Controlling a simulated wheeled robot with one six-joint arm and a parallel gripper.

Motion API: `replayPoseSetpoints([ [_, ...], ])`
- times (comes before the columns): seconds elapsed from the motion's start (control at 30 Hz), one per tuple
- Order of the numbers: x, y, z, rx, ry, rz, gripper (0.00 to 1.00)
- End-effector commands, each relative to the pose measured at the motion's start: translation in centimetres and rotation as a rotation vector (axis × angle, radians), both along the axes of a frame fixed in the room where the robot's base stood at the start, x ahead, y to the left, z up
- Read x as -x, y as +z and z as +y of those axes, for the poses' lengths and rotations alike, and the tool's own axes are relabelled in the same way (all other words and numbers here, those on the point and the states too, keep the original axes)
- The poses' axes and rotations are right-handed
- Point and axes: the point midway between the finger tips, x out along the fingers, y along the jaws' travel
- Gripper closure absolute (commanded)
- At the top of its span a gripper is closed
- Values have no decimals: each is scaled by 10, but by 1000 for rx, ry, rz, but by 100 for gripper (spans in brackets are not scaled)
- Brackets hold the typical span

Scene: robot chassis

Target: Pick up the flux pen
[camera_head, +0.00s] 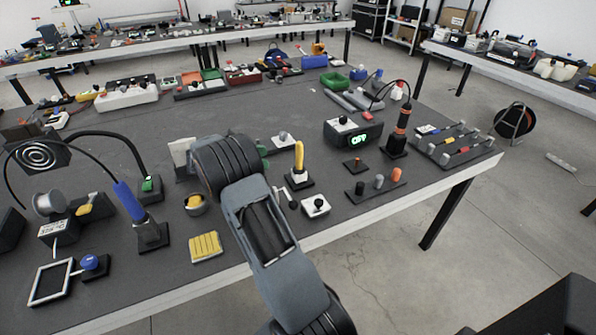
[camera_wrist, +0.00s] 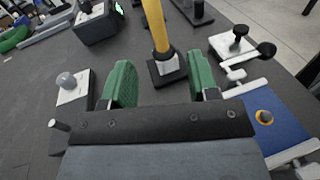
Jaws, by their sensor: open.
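The flux pen appears to be the yellow pen-like stick (camera_head: 299,156) standing upright in a small black stand (camera_head: 301,182), near the front middle of the table. In the wrist view, the yellow stick (camera_wrist: 155,28) rises from its black and white holder (camera_wrist: 167,68), its top cut off by the picture edge. My gripper (camera_wrist: 160,62) is open, with its two green fingers apart and nothing between the pads. The pen and its holder appear just beyond the fingertips, between them in the picture. In the head view my arm hides most of the gripper.
A crank-like device with a black knob (camera_wrist: 264,50) is close to the right finger. A grey-knobbed white block (camera_wrist: 72,88) is left of the left finger. The green-display box (camera_head: 352,134), black post tool (camera_head: 397,139) and yellow sponge (camera_head: 205,247) stand around.

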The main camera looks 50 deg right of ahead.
Motion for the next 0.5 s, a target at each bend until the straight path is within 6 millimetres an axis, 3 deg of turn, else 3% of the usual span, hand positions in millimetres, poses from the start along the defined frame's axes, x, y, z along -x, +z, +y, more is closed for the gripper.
replayPoseSetpoints([
  [0.17,1,-11,-15,35,-8,61,46],
  [0.5,36,-10,-61,38,-7,65,46],
])
